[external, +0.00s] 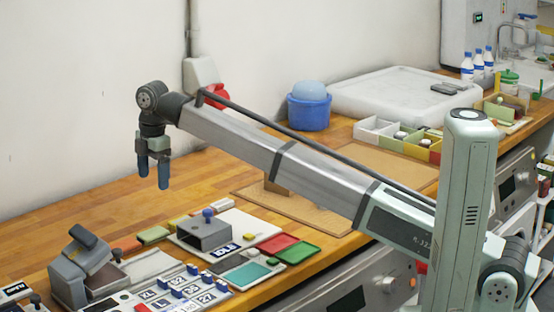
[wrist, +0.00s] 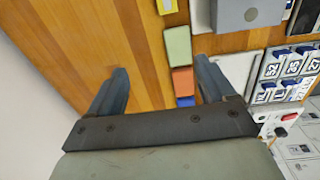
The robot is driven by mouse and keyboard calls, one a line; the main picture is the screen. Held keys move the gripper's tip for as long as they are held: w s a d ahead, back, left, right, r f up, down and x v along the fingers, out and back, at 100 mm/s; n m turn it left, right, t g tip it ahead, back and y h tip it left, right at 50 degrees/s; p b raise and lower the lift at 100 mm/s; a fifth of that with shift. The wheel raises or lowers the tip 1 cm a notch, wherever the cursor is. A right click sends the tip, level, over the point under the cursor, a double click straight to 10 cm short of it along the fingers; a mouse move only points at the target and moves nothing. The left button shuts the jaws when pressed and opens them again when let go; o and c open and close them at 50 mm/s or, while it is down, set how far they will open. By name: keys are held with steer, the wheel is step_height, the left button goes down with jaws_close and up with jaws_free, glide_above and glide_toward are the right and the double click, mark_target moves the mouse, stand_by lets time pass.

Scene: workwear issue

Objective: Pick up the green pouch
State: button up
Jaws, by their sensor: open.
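A small pale green pouch (external: 153,235) lies flat on the wooden counter, between a yellow item and an orange one. The wrist view also shows this pouch (wrist: 178,47), just ahead of the fingertips and nearer the right finger. My gripper (external: 154,182) is open and empty, held well above the counter with its blue fingers pointing down. It also shows in the wrist view (wrist: 162,64), with a wide gap between the fingers. A brighter green flat piece (external: 297,252) lies farther right, beside a red one.
An orange item (wrist: 182,81) and a yellow item (wrist: 167,6) flank the pouch. A grey box-shaped device (external: 203,233) stands close to its right. A grey press-like device (external: 80,268) stands at front left. The wood left of the pouch is clear, up to the wall.

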mark_target(154, 231)
steer(key=shift+h, duration=0.3)
steer(key=s+f, duration=0.1)
steer(key=f, duration=0.3)
steer(key=s+f, duration=0.1)
steer(key=f, duration=0.4)
steer(key=s+f, duration=0.1)
steer(key=f, duration=0.3)
steer(key=shift+s+a+f, duration=0.2)
steer(key=shift+s+a, duration=0.05)
steer(key=shift+s, duration=0.15)
steer(key=shift+c, duration=0.5)
steer(key=c, duration=1)
